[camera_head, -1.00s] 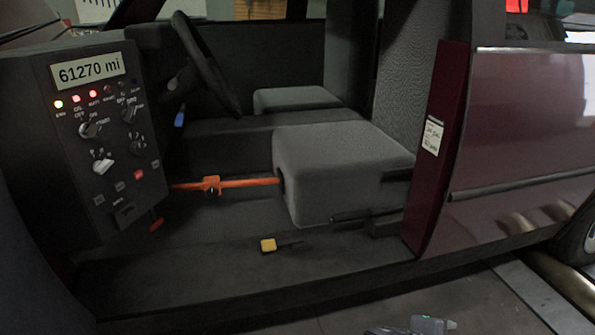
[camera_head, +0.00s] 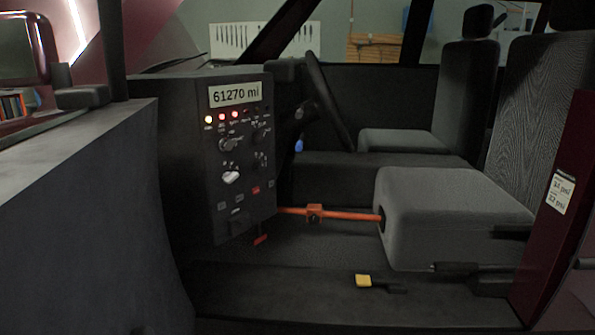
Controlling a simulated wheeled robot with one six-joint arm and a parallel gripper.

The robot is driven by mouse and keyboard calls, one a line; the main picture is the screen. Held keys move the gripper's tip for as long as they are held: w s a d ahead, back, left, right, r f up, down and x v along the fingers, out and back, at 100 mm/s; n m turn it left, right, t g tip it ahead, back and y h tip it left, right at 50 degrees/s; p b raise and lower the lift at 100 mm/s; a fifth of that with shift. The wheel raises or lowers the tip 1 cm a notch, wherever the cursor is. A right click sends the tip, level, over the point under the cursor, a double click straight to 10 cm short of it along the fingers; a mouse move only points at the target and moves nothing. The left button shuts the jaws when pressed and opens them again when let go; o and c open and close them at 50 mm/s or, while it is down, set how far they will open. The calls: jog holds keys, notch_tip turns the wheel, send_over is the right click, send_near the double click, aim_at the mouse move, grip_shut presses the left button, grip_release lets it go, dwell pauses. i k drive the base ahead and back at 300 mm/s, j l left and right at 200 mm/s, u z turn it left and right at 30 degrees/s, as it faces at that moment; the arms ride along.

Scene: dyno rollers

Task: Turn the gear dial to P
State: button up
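The dark control panel (camera_head: 218,160) stands left of the steering wheel inside the open car, seen at an angle. It carries several small dials and knobs, among them a whitish knob (camera_head: 231,177) low on the left and a grey knob (camera_head: 228,144) above it. The lettering around the dials is too small to read, so I cannot tell which one is the gear dial or where it points. My gripper is not in view.
An orange bar (camera_head: 345,214) runs from the panel to the front seat (camera_head: 450,215). The open door (camera_head: 75,215) fills the left side, and a dark red pillar (camera_head: 550,210) stands at right.

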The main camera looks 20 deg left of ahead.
aim_at(228, 177)
jog(key=u, duration=1.25)
